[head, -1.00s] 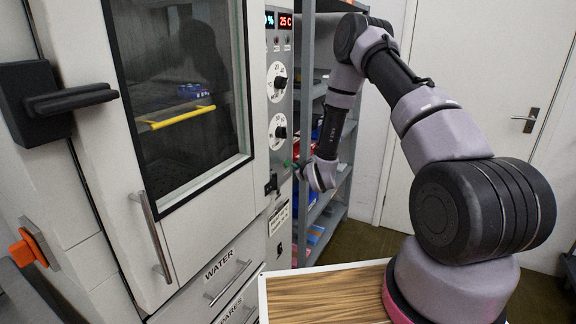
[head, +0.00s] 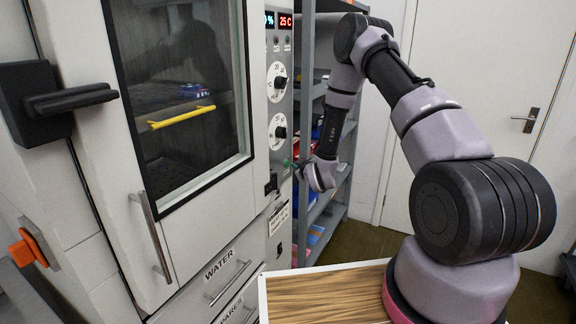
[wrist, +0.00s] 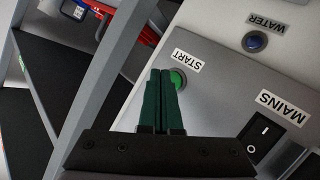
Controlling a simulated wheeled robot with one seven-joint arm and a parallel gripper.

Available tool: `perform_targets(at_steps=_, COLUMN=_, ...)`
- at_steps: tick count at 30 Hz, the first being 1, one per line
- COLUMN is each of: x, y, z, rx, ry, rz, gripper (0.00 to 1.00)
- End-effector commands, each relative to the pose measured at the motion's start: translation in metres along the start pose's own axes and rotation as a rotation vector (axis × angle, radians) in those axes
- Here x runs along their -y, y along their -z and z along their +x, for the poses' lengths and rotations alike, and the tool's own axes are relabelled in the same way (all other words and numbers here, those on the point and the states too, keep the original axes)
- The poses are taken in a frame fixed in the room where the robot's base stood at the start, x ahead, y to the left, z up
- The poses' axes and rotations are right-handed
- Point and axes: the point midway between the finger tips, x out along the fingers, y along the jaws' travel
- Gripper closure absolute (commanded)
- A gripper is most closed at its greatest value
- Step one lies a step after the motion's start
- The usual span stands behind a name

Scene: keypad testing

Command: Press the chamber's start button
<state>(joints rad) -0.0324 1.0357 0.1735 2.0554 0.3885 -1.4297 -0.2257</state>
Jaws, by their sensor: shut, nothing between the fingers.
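The chamber (head: 200,212) stands at the left in the head view, with its control panel (head: 281,100) on its right side. In the wrist view the round green start button (wrist: 178,78) sits on the grey panel beside the START label (wrist: 187,60). My gripper (wrist: 166,74) is shut and empty, its dark green fingers together. Its tips overlap the left part of the button in the picture; I cannot tell whether they touch it. In the head view my gripper (head: 291,164) is at the lower part of the panel, and the button is hard to make out there.
Two dials (head: 278,82) sit higher up. A grey shelf rack (head: 340,160) stands close to the right of the panel. The chamber door (head: 205,185) is shut.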

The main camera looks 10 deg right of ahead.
Motion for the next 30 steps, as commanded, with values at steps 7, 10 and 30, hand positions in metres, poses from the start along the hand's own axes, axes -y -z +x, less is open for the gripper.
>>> perform_targets(at_steps=7, x=0.0008, y=0.0008, z=0.0009, rx=-0.001, ry=0.0, rz=0.0, gripper=1.0)
perform_targets(at_steps=10, x=0.0025, y=0.0028, z=0.0031, rx=-0.001, ry=0.0, rz=-0.001, gripper=1.0)
perform_targets(at_steps=30, x=0.0053, y=0.0054, z=0.0071, rx=0.0, ry=0.0, rz=0.0, gripper=1.0)
